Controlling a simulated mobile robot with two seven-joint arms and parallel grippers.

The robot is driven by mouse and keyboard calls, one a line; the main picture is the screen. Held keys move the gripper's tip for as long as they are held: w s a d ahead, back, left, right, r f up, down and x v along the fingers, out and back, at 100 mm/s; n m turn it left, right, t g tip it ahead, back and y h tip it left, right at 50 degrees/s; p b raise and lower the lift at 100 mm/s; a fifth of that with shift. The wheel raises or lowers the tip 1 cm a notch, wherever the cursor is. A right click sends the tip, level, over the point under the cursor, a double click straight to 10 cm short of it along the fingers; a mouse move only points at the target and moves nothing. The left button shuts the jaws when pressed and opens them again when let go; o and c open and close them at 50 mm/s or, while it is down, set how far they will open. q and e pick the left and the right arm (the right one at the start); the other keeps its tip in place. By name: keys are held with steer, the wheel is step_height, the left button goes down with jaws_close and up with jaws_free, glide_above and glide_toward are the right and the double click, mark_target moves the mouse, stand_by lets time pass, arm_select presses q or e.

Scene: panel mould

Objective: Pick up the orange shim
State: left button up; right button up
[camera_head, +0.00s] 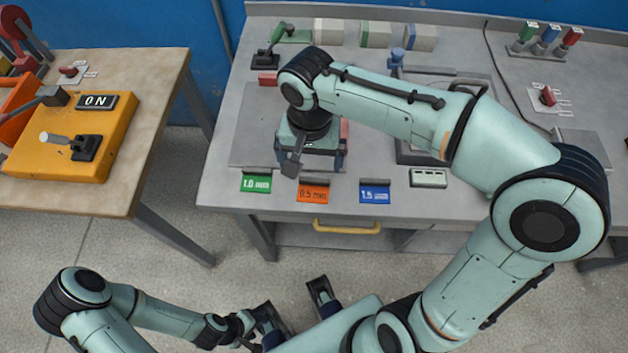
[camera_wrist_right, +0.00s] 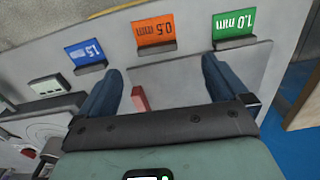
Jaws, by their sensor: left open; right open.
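The orange shim (camera_head: 313,194), marked 0.5 mm, sits at the front edge of the grey bench between the green 1.0 mm shim (camera_head: 255,183) and the blue 1.5 mm shim (camera_head: 375,194). In the right wrist view the orange shim (camera_wrist_right: 155,30) stands in a small grey holder, beyond the fingertips. My right gripper (camera_head: 312,168) is over the bench just behind the shims. Its two dark blue fingers (camera_wrist_right: 162,66) are apart with nothing held. My left gripper (camera_head: 296,303) is low in front of the bench, open and empty.
A small grey-green box (camera_head: 428,178) stands right of the blue shim. A yellow handle (camera_head: 346,227) juts from the bench front. Coloured blocks (camera_head: 376,34) line the back. A wooden table (camera_head: 150,100) with an orange switch box (camera_head: 75,140) stands left.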

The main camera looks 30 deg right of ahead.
glide_above(314, 182)
steer(key=f, duration=0.4)
steer(key=shift+a+f+b, duration=0.25)
steer(key=shift+a+b, duration=0.05)
steer(key=f, duration=0.5)
steer(key=shift+d+b, duration=0.35)
steer(key=c, duration=1)
steer(key=shift+r, duration=0.1)
steer(key=shift+c, duration=0.2)
